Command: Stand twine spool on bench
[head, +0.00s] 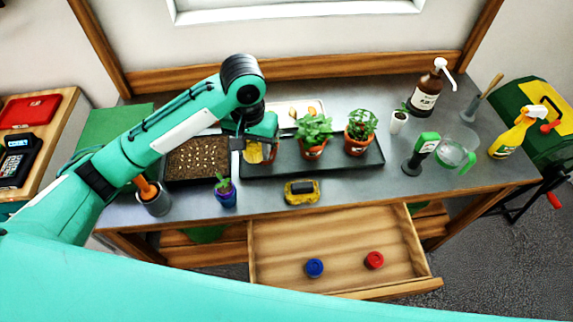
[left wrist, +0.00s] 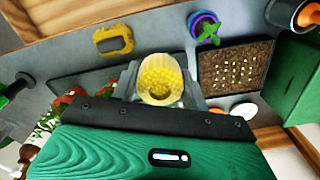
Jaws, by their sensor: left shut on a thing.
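The twine spool (head: 254,153) is a yellow, roughly cylindrical thing. My left gripper (head: 252,146) is shut on it, above the left end of the dark tray with the potted plants. In the left wrist view the yellow spool (left wrist: 160,80) sits between the fingers, with a dark hole in the end that shows. My gripper hides part of it in the head view, and I cannot tell whether it touches anything below. The grey bench (head: 360,183) runs across the view. My right gripper is not in view.
The dark tray (head: 350,167) holds two potted plants. An open drawer (head: 340,235) with a blue and a red item juts out. Bench right of the sponge is clear.

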